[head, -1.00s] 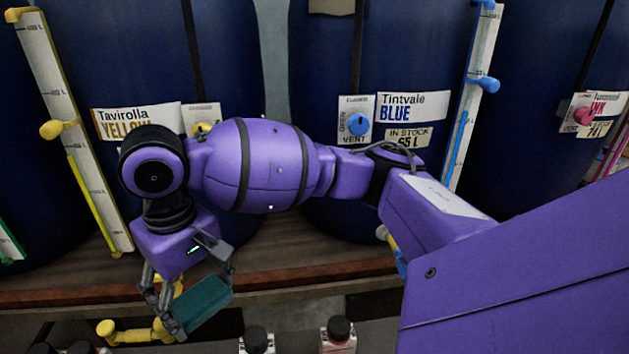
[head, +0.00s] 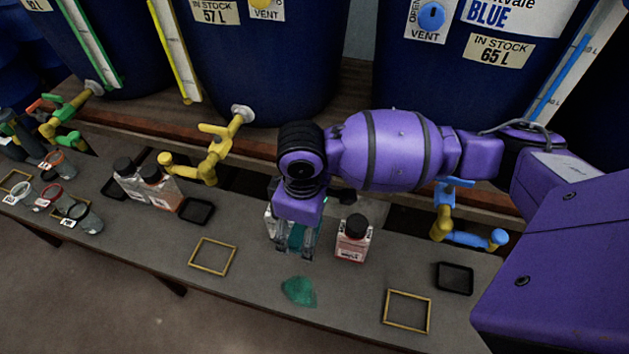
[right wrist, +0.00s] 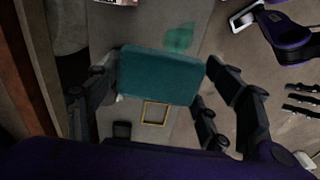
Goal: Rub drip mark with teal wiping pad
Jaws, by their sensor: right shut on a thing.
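My right gripper (head: 296,246) points down over the grey bench and is shut on the teal wiping pad (head: 295,237). In the head view the fingers cover much of the pad. In the right wrist view the pad (right wrist: 160,75) is a flat teal block between the fingers of the gripper (right wrist: 158,90). The drip mark (head: 299,291) is a green irregular patch on the bench, in front of the gripper. In the right wrist view the mark (right wrist: 180,38) shows just beyond the pad's far edge. A gap to the pad cannot be judged.
A red-labelled bottle (head: 353,241) stands right of the gripper, and another bottle is partly hidden behind it. Yellow (head: 212,150) and blue (head: 461,236) taps jut over the bench. Gold frames (head: 212,257) and black trays (head: 454,278) lie around; bench around the mark is clear.

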